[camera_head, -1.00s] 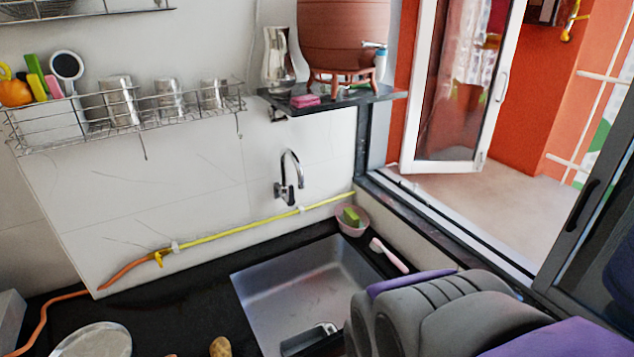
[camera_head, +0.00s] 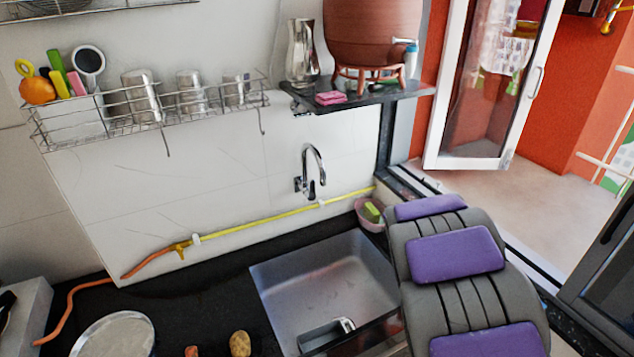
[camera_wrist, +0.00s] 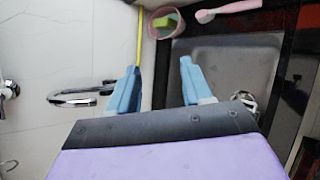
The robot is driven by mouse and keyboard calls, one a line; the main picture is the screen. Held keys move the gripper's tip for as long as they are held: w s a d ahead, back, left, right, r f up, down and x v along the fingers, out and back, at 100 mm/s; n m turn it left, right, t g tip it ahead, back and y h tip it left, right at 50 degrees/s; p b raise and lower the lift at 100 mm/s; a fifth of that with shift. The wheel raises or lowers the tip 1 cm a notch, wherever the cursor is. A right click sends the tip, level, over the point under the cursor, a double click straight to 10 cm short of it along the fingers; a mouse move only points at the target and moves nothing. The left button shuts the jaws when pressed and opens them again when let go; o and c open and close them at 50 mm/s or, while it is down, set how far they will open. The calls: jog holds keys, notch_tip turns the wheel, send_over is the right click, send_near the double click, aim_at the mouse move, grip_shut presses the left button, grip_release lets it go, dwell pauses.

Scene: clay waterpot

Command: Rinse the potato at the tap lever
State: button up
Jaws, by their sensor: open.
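The brown potato (camera_head: 240,343) lies on the dark counter just left of the sink, at the bottom of the head view. The chrome tap (camera_head: 310,170) is on the white wall above the sink's back edge. Its curved spout (camera_wrist: 78,96) shows left of my gripper in the wrist view; which part is the lever is hard to tell. My gripper (camera_wrist: 158,78) has its two blue fingers apart, with nothing between them. The fingers are beside the spout and over the sink area. In the head view my arm hides the gripper.
The sink (camera_head: 330,275) holds a metal-looking object (camera_head: 325,335). A pink bowl with a green sponge (camera_head: 371,212) sits at its back right corner. A pink-handled brush (camera_wrist: 228,10) lies nearby. A yellow-orange hose (camera_head: 250,226) runs along the wall. A round lid (camera_head: 115,338) lies left.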

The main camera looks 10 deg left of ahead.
jog(key=w+a+f+n+t+y, duration=0.3)
jog(key=w+a+f+n+y, duration=0.15)
jog(key=w+a+n, duration=0.55)
jog(key=n+y+p, duration=0.1)
jog(key=n+y, duration=0.5)
jog(key=n, duration=0.1)
send_near(313, 184)
jog(key=shift+t+h, duration=0.25)
jog(key=shift+t, duration=0.05)
jog(key=x, duration=0.4)
jog(key=shift+w+a+f, duration=0.1)
jog(key=shift+a+f, duration=0.2)
jog(key=shift+a, duration=0.15)
jog(key=shift+d+x, duration=0.25)
jog(key=shift+x, duration=2.2)
jog(key=shift+w+a+r, duration=0.1)
jog(key=shift+w+a, duration=0.3)
jog(key=shift+w, duration=0.1)
jog(key=shift+c, duration=0.2)
grip_shut()
